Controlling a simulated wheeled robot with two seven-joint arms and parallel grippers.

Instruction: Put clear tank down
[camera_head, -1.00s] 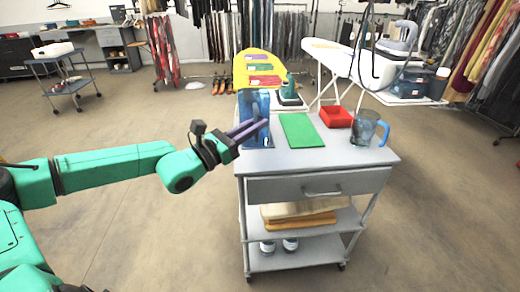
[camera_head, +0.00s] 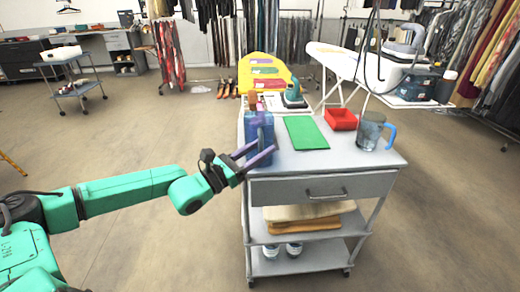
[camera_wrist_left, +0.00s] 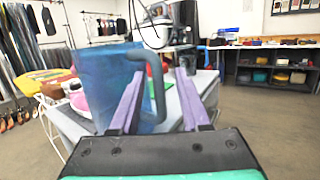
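The tank (camera_head: 258,147), blue and see-through, stands upright at the left edge of the grey cart top (camera_head: 345,164). In the left wrist view the tank (camera_wrist_left: 98,80) fills the left side, with its grey handle (camera_wrist_left: 157,92) towards me. My left gripper (camera_head: 257,154) is open at the handle's side of the tank. In the wrist view its purple fingers (camera_wrist_left: 158,98) are apart, with the handle between them; I cannot tell whether either touches it. My right gripper is not in view.
A green mat (camera_head: 306,133), a red tray (camera_head: 341,120) and a clear jug with a blue handle (camera_head: 369,131) are on the cart top. A brown-topped bottle (camera_head: 253,100) stands behind the tank. The floor left of the cart is clear.

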